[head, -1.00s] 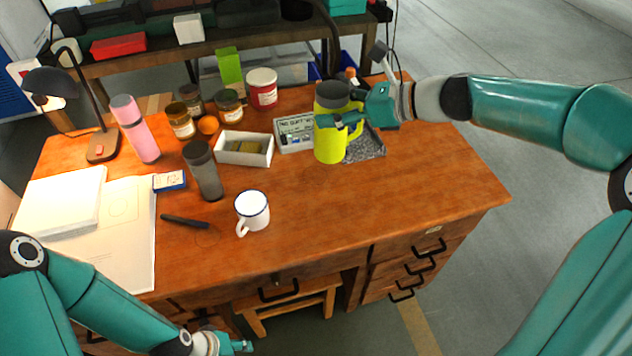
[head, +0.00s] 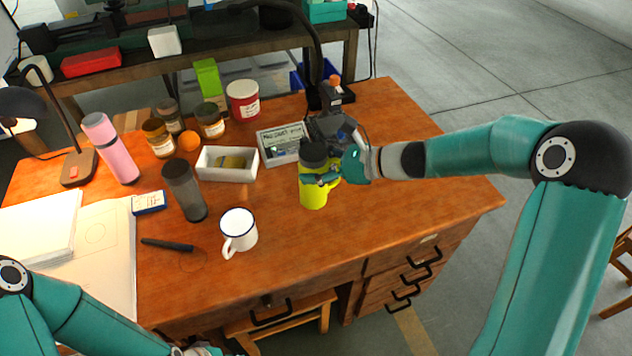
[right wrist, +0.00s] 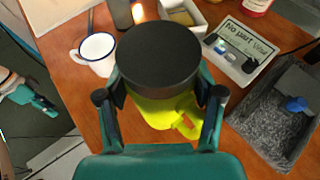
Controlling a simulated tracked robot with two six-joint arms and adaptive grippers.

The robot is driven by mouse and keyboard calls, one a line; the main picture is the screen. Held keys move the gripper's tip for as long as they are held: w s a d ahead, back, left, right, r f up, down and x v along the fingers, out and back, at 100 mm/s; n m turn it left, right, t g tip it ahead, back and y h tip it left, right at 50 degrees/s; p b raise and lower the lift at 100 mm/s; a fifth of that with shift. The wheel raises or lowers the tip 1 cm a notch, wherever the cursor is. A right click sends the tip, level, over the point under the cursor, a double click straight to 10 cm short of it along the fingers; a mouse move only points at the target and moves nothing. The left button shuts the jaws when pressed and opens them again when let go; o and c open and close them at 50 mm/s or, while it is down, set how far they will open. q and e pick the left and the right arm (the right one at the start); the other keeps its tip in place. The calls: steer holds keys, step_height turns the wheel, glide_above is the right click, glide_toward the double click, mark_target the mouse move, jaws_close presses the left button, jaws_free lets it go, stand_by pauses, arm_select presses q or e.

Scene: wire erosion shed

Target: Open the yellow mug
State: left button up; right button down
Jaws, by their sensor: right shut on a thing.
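The yellow mug (head: 314,192) is upright with its dark grey lid (head: 314,153) on top, over the right half of the wooden desk. I cannot tell whether its base touches the desk. My right gripper (head: 324,178) is shut on the mug from the right, just below the lid. In the right wrist view the lid (right wrist: 160,58) fills the middle, with a finger on each side and the mug's yellow handle (right wrist: 187,126) below. My left gripper (head: 197,349) is low at the bottom edge, largely cut off and away from the mug.
A white enamel mug (head: 239,232) stands to the left, with a grey tumbler (head: 185,190) behind it. A white box (head: 227,165), a sign box (head: 282,143) and a dark tray holding grey grit (right wrist: 262,130) are close behind. The desk's front right is clear.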

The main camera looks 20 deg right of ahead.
steer(key=shift+f, duration=2.35)
steer(key=shift+f+b, duration=0.15)
steer(key=shift+b, duration=0.15)
steer(key=shift+c, duration=0.8)
jaws_free()
steer(key=shift+s+d, duration=0.1)
steer(key=v, duration=1.2)
